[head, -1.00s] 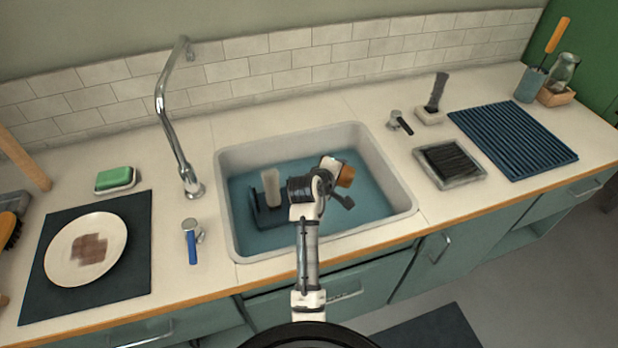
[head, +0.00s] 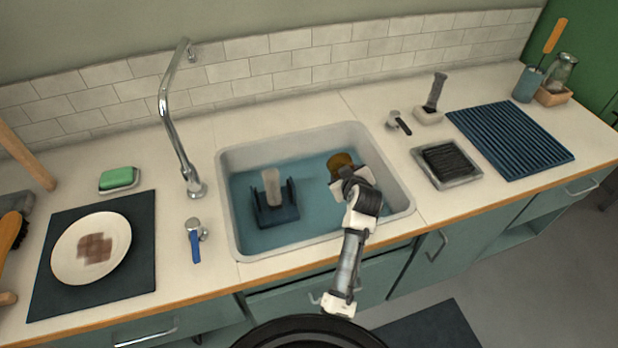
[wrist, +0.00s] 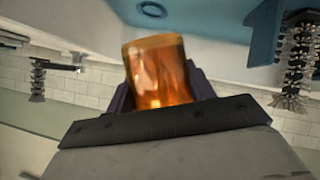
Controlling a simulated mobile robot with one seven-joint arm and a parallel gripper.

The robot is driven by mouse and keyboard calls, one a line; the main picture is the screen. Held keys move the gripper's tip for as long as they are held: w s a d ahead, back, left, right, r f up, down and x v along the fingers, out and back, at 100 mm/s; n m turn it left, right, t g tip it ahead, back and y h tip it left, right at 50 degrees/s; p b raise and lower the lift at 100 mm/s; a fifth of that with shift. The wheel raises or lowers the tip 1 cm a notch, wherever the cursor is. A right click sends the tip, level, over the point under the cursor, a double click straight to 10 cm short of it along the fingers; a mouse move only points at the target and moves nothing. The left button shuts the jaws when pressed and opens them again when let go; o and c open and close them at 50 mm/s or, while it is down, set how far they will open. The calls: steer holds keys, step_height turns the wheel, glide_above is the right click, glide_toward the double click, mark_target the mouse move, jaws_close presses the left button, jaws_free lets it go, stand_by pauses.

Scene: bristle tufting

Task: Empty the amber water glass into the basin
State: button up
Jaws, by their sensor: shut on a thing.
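The amber glass (head: 342,161) is over the right part of the basin (head: 232,222) in the head view, at the end of my arm. In the wrist view the amber glass (wrist: 160,72) stands out between the two dark fingers of my gripper (wrist: 160,88), which is shut on it. The wrist view is turned over, with the basin at the top and the wall tiles below, so my wrist is strongly rolled. My wrist partly hides the glass in the head view. I cannot tell whether any water is left in it.
A blue holder (head: 277,216) with a pale upright cylinder (head: 271,186) stands in the basin's left half. The faucet (head: 178,140) rises behind left. A plate (head: 70,250) lies on a dark mat at left. A ribbed blue mat (head: 510,138) and a framed black pad (head: 446,163) lie right.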

steer(key=shift+d+r, duration=0.15)
steer(key=shift+d, duration=0.2)
steer(key=shift+s+d+r+m+t+y, duration=0.1)
steer(key=shift+d+r+m+t+y, duration=0.1)
steer(key=shift+r+m+y, duration=0.25)
steer(key=shift+d+r+m+t+y, duration=0.1)
steer(key=shift+d+r+m+y, duration=0.15)
steer(key=shift+r, duration=0.35)
steer(key=shift+d+y, duration=0.1)
steer(key=shift+y, duration=0.2)
steer(key=shift+s+d+r+m+t+y+b, duration=0.1)
steer(key=shift+d+r+m+t+y+b, duration=0.25)
steer(key=shift+m+b, duration=0.3)
